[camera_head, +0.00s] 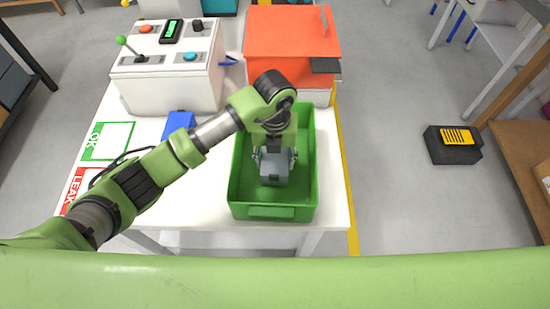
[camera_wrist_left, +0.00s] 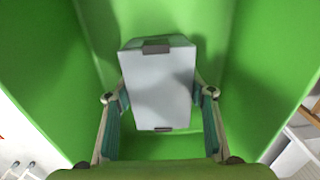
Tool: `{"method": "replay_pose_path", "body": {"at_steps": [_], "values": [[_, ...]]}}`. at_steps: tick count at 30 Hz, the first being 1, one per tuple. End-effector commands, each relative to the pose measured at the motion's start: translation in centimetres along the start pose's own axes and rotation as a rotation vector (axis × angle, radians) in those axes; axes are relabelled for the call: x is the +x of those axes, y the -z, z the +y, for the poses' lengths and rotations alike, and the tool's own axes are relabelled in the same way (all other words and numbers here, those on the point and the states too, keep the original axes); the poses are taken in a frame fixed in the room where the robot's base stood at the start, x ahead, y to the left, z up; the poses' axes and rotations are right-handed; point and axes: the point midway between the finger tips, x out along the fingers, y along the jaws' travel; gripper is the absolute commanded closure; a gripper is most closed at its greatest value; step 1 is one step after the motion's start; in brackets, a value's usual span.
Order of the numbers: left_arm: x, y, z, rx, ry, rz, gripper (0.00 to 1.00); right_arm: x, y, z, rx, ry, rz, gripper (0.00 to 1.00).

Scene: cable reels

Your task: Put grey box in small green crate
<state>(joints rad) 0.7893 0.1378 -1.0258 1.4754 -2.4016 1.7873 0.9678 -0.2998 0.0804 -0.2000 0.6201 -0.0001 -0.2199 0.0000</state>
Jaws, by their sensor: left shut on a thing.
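The small green crate (camera_head: 242,195) stands on the white table in the head view. Its green walls also surround the left wrist view (camera_wrist_left: 50,80). The grey box (camera_head: 275,172) is inside the crate's outline, below my left gripper (camera_head: 274,157). In the left wrist view the grey box (camera_wrist_left: 158,90) sits between the two fingers of my left gripper (camera_wrist_left: 160,98), which is shut on it. I cannot tell whether the box touches the crate floor. My right gripper is not in view.
A white control panel (camera_head: 165,85) with a lever stands behind left on the table (camera_head: 190,210). An orange-topped box (camera_head: 285,35) stands behind the crate. A blue object (camera_head: 179,122) lies left of the crate, near the green OK card (camera_head: 107,141).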

Motion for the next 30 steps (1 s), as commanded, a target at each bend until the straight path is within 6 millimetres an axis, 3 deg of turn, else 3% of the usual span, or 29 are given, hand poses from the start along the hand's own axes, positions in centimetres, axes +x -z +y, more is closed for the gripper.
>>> {"method": "replay_pose_path", "body": {"at_steps": [4, 5, 6, 20, 30], "values": [[0.4, 0.0, 0.0, 0.000, 0.000, -0.001, 0.75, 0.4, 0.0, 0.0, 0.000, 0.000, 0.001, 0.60], [0.3, 0.0, 0.0, 0.000, 0.000, 0.000, 0.45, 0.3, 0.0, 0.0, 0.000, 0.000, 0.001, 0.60], [0.2, 0.0, 0.0, 0.000, 0.000, 0.000, 0.35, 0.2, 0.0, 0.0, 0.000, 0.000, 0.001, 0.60], [-0.4, -0.1, 0.0, 0.000, 0.001, -0.002, 0.34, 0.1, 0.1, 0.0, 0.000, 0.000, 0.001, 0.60], [-7.1, -0.2, 0.0, 0.001, 0.001, -0.006, 0.34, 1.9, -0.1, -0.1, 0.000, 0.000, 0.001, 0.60]]}}
